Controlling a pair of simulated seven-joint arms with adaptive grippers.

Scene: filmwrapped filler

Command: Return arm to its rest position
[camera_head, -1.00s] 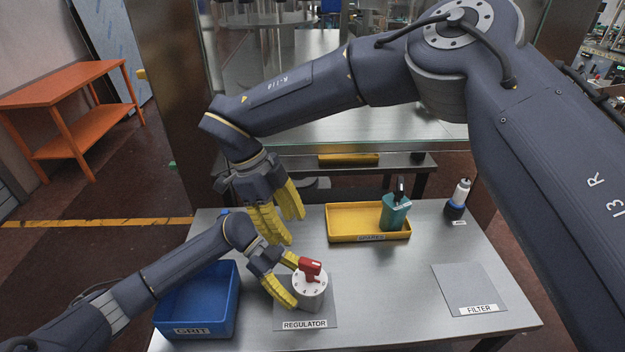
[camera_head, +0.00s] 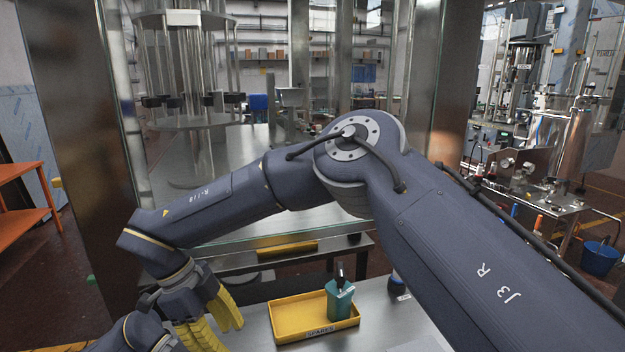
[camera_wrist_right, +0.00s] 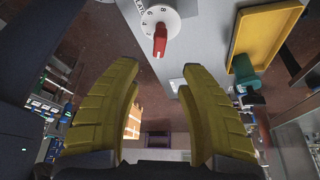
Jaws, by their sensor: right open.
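My right arm reaches across the head view, bent at the elbow, with its gripper (camera_head: 222,330) low at the left, left of the yellow tray. In the right wrist view its two yellow fingers (camera_wrist_right: 160,78) are spread wide with nothing between them. Beyond the fingertips is a white dial regulator with a red handle (camera_wrist_right: 160,40). My left wrist shows at the bottom left edge of the head view; its fingers are out of frame. The regulator is also outside the head view.
The yellow tray (camera_head: 275,316) on the metal table holds a teal bottle (camera_head: 338,302). It also shows in the wrist view (camera_wrist_right: 265,35). An orange table (camera_head: 20,222) stands far left. A glass-fronted metal cabinet rises behind.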

